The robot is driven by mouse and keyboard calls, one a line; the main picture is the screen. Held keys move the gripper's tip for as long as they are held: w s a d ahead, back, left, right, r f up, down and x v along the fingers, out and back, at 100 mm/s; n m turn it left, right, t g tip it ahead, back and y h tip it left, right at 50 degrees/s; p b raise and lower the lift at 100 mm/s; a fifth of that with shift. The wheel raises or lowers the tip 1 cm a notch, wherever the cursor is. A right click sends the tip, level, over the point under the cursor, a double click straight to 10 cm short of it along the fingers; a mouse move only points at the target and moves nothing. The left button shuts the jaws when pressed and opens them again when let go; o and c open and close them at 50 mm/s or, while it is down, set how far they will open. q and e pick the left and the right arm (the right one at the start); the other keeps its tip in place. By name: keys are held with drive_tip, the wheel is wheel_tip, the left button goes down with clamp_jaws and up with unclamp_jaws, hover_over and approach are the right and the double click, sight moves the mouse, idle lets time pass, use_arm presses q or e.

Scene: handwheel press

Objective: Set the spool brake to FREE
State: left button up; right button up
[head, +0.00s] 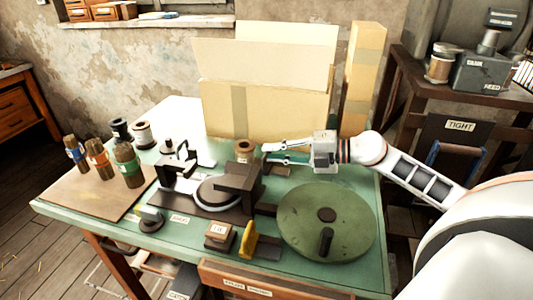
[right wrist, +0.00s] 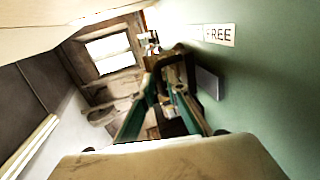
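My right gripper (head: 267,153) reaches in from the right at the back of the green bench, its fingers pointing left. In the right wrist view its two teal fingers (right wrist: 166,95) are apart, with no held object visible. A brown spool-like part (head: 244,150) stands just beyond the fingertips. In the right wrist view a dark brown arched part (right wrist: 178,58) is at the fingertips; contact is unclear. A white FREE label (right wrist: 219,34) lies on the green surface beside it. I cannot make out the brake's setting. My left gripper is not in view.
A green handwheel (head: 345,205) lies in front of my right gripper, with a dark press (head: 200,205) to its left. Cardboard boxes (head: 285,110) stand behind. Bottles (head: 128,165) are at left. A TIGHT label (head: 460,126) is on a dark panel at right.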

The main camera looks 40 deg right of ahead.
drive_tip(key=shift+x, duration=1)
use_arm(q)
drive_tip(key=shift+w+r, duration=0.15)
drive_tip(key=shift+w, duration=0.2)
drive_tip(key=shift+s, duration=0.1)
use_arm(e)
drive_tip(key=shift+c, duration=0.4)
